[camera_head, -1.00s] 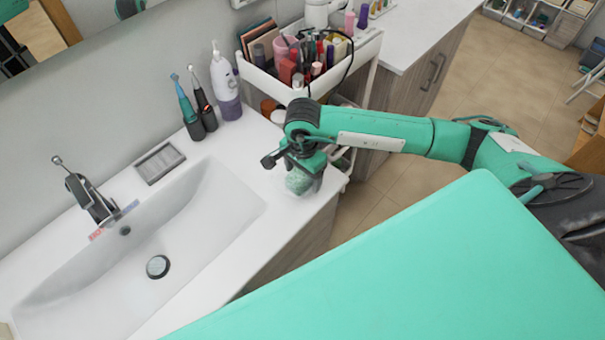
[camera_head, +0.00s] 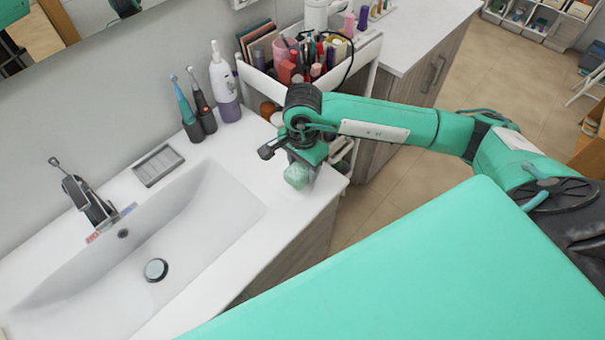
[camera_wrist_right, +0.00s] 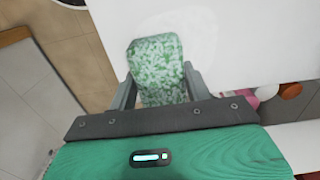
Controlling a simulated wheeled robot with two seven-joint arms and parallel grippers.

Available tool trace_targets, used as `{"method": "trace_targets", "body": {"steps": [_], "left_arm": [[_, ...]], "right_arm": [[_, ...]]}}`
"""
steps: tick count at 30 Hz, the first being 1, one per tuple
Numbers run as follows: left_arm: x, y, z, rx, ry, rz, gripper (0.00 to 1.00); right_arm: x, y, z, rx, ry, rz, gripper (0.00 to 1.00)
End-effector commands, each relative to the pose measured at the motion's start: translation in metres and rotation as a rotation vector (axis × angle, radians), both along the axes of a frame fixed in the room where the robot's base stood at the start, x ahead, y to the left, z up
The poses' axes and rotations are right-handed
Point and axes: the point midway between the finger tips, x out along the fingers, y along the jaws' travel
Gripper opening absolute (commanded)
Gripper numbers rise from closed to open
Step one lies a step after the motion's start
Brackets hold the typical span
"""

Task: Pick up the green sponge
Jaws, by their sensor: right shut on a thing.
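The green sponge (camera_head: 297,176) has a mottled green and white surface. It is in my right gripper (camera_head: 301,168), at the right end of the white sink counter. In the right wrist view the sponge (camera_wrist_right: 157,68) sits between the two grey fingers of the gripper (camera_wrist_right: 160,88), which are shut on it. In the head view the sponge appears slightly above the counter, partly covered by the gripper. My left gripper is not in view.
A white sink basin (camera_head: 190,225) with a faucet (camera_head: 85,203) lies left of the gripper. A soap dish (camera_head: 158,165), toothbrushes (camera_head: 192,110) and a white and purple bottle (camera_head: 225,90) stand along the wall. A cart (camera_head: 357,62) full of cosmetics stands behind the arm.

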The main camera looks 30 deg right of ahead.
Motion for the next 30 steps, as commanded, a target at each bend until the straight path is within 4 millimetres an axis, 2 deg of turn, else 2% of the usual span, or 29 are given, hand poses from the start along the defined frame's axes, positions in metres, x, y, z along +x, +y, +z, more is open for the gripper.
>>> {"method": "trace_targets", "body": {"steps": [1, 9, 15, 21, 30], "left_arm": [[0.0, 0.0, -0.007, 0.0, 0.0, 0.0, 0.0], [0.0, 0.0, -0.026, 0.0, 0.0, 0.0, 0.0], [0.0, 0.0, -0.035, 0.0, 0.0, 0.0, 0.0], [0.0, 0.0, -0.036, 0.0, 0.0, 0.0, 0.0], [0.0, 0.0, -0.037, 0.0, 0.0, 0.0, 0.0]], "right_arm": [[0.002, 0.0, 0.011, 0.002, -0.009, 0.001, 0.23], [0.002, 0.0, 0.088, 0.001, -0.01, 0.002, 0.23], [0.001, 0.0, 0.132, 0.001, -0.007, 0.001, 0.23], [0.001, 0.0, 0.154, 0.0, -0.003, 0.0, 0.23], [0.0, 0.0, 0.163, 0.0, -0.001, 0.0, 0.23]]}}
